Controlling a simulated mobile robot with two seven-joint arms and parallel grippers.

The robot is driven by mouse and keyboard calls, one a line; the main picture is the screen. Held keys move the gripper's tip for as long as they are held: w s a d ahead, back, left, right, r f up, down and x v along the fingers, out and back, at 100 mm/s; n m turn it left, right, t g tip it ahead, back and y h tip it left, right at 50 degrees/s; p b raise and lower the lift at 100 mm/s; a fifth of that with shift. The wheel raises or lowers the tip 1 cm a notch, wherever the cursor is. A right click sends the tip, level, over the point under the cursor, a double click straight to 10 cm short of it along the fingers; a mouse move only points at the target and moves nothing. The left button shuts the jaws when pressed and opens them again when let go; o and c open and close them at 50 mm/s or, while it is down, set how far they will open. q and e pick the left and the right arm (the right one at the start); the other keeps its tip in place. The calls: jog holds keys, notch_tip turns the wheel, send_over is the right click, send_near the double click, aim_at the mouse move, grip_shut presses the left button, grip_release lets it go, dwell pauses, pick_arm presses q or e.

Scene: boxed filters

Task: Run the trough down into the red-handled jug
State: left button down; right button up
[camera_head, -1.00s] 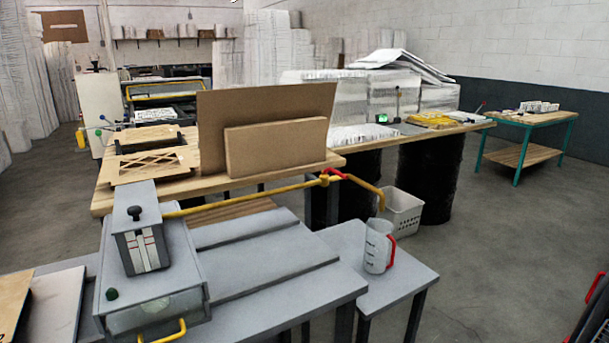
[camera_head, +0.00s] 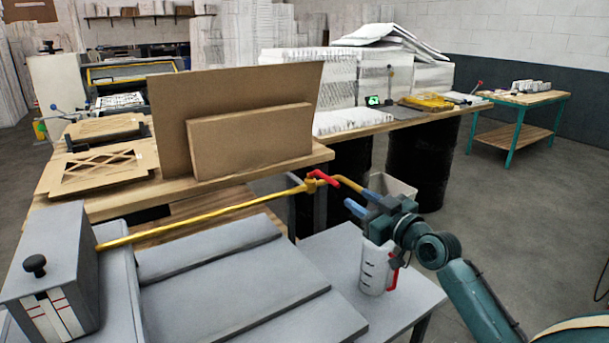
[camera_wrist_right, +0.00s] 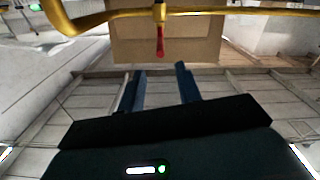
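The white jug (camera_head: 373,270) with graduation marks and a red handle (camera_head: 393,277) stands upright on a low grey table. A yellow pipe (camera_head: 200,221) runs from the grey trough box (camera_head: 62,275) to a valve with a red lever (camera_head: 322,177), then a bent spout (camera_head: 350,184). My right gripper (camera_head: 364,201) is open and empty, right of the lever and above the jug. In the right wrist view, the red lever (camera_wrist_right: 160,42) shows beyond and between the open fingertips (camera_wrist_right: 160,80), with no visible contact. The spout's outlet is hidden behind my gripper. My left gripper is out of view.
A wooden bench with upright brown boards (camera_head: 250,140) stands behind the pipe. A white basket (camera_head: 395,187) is on the floor behind my right gripper. Black drums (camera_head: 420,170) support a rear worktop. Floor at the right is open.

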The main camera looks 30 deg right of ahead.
aim_at(317, 172)
jog(key=w, duration=0.4)
jog(key=w+p, duration=0.1)
jog(key=w, duration=0.3)
jog(key=w+a, duration=0.1)
jog(key=w, duration=0.3)
jog(key=shift+w, duration=0.4)
jog(key=shift+c, duration=0.2)
grip_shut()
